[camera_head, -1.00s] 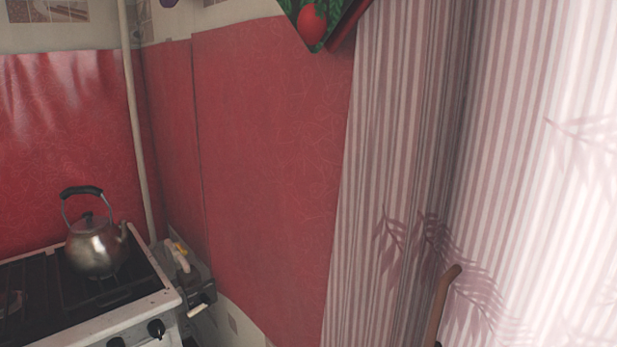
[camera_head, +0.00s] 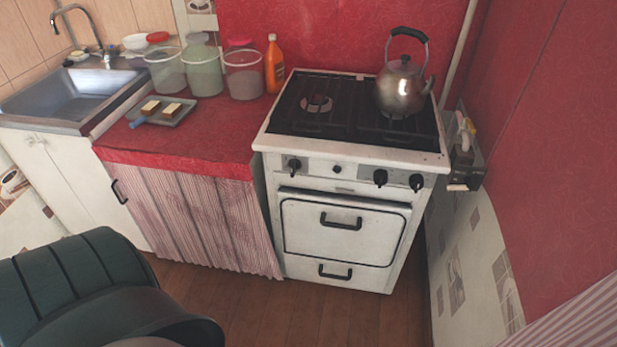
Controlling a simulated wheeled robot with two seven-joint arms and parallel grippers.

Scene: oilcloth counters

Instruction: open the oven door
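The white stove (camera_head: 352,160) stands against the red wall. Its oven door (camera_head: 342,243) is closed, with a dark handle (camera_head: 340,221) across its upper part. A second dark handle (camera_head: 335,272) is on the drawer front below it. Several dark knobs line the panel above the door. A dark green rounded part at the lower left looks like part of my own body. Neither of my grippers shows in the head view.
A metal kettle (camera_head: 402,87) stands on the stove top. To the left is a red counter (camera_head: 185,137) with jars, an orange bottle (camera_head: 274,65) and a tray (camera_head: 163,112), then a sink (camera_head: 75,95). The wooden floor (camera_head: 300,310) before the oven is clear.

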